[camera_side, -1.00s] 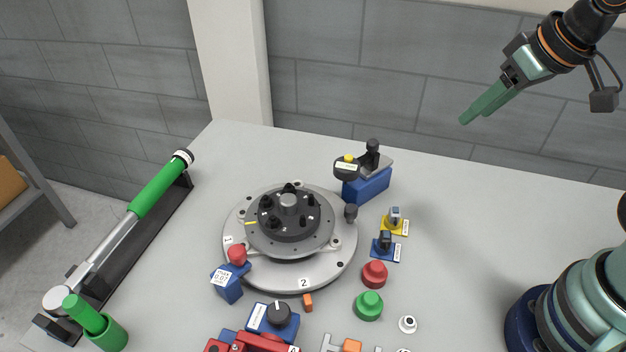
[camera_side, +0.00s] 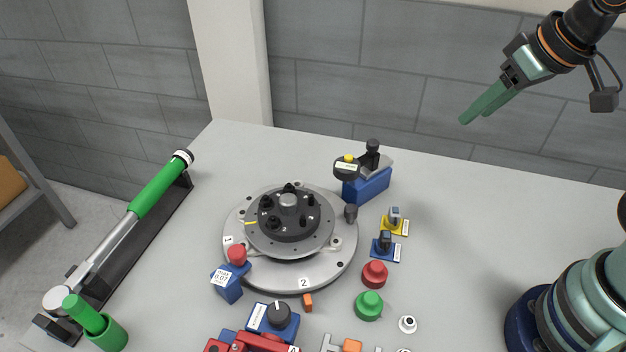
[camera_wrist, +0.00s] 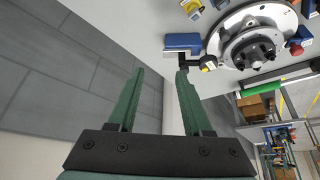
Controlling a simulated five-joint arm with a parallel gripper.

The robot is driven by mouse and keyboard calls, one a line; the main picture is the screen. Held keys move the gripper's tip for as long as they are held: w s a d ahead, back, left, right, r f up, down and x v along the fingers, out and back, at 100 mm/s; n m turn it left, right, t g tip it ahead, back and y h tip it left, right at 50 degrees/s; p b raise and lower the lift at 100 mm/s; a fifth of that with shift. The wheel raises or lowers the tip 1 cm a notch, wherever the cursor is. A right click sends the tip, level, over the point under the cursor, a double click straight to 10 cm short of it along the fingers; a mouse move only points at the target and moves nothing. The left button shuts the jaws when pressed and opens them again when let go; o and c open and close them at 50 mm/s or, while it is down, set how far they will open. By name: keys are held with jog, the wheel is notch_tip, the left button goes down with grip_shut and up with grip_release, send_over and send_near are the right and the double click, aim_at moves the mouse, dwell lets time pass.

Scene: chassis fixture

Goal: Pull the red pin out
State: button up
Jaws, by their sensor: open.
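A red round-headed pin (camera_side: 237,254) stands at the front left edge of the round grey fixture (camera_side: 300,274), by a blue block (camera_side: 228,284) with a white label. Its shaft below the head is hidden. The red head also shows at the right in the wrist view (camera_wrist: 296,50). My gripper (camera_side: 473,117) is high above the table at the upper right, far from the pin. In the wrist view the two green fingers of my gripper (camera_wrist: 161,74) are apart with nothing between them.
A red button (camera_side: 374,273) and a green button (camera_side: 368,305) stand right of the fixture. A blue block with a black clamp (camera_side: 368,187) stands behind it. A green-handled tool (camera_side: 158,187) lies at the left. The table's back right is clear.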

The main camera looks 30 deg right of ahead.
jog(key=shift+o, duration=1.4)
jog(key=w+a+r+n+g+y, duration=0.1)
jog(key=w+a+r+n+g, duration=0.15)
jog(key=w+a+n, duration=0.6)
jog(key=n+g+h, duration=0.1)
jog(key=n+g, duration=0.2)
jog(key=n, duration=0.7)
send_over(237, 250)
notch_tip(237, 250, down, 9)
jog(key=shift+m, duration=0.25)
notch_tip(237, 250, down, 11)
jog(key=shift+f, duration=0.2)
